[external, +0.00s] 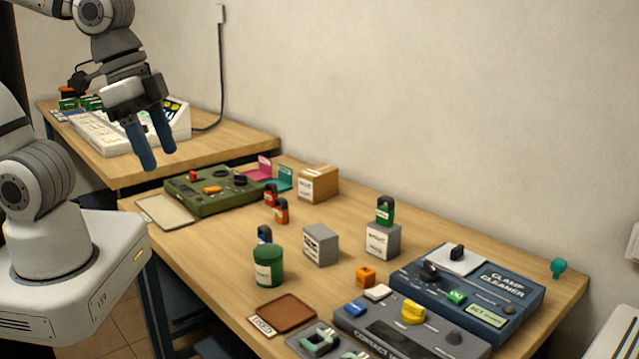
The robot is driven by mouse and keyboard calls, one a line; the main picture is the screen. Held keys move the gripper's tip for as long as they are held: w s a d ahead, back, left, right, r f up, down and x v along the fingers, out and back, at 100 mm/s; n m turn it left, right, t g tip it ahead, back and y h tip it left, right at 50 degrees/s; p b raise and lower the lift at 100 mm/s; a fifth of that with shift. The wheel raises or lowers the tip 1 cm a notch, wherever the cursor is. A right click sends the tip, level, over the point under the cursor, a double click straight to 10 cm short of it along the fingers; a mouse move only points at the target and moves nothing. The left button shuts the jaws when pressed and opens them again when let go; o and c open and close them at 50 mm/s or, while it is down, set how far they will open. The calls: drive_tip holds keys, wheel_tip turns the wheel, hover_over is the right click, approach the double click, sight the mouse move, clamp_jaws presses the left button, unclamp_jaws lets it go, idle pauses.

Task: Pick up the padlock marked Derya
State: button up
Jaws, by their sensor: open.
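Several small padlocks show in the external view. A red padlock (270,197) and an orange padlock (281,213) stand close together near the middle of the near table. A blue padlock (264,234) is partly hidden behind a green canister (268,267). My gripper (158,160) is open and empty, fingers pointing down, high and to the left of all the padlocks.
A green control box (212,198) lies left of the padlocks; a cardboard box (318,184) stands behind them. Bare wood shows left of the canister.

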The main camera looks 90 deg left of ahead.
drive_tip(key=n+g+y+b, duration=0.1)
drive_tip(key=n+g+b, duration=0.1)
drive_tip(key=n+b, duration=0.5)
approach(264, 227)
drive_tip(key=shift+n, duration=0.5)
drive_tip(key=f, duration=0.3)
drive_tip(key=f+p, duration=0.1)
drive_tip(key=f, duration=0.1)
drive_tip(key=shift+w+a, duration=0.2)
drive_tip(key=shift+a, duration=0.1)
drive_tip(key=shift+w+a+f+p, duration=0.1)
drive_tip(key=shift+w+f+p, duration=0.1)
drive_tip(key=shift+f, duration=1.05)
drive_tip(key=shift+w+a+f+p, duration=0.1)
drive_tip(key=shift+w+f, duration=0.05)
drive_tip(key=shift+f, duration=1.1)
drive_tip(key=shift+w+a+f+p, duration=0.1)
drive_tip(key=shift+w+f+p, duration=0.1)
drive_tip(key=shift+f, duration=1.05)
drive_tip(key=c, duration=1.1)
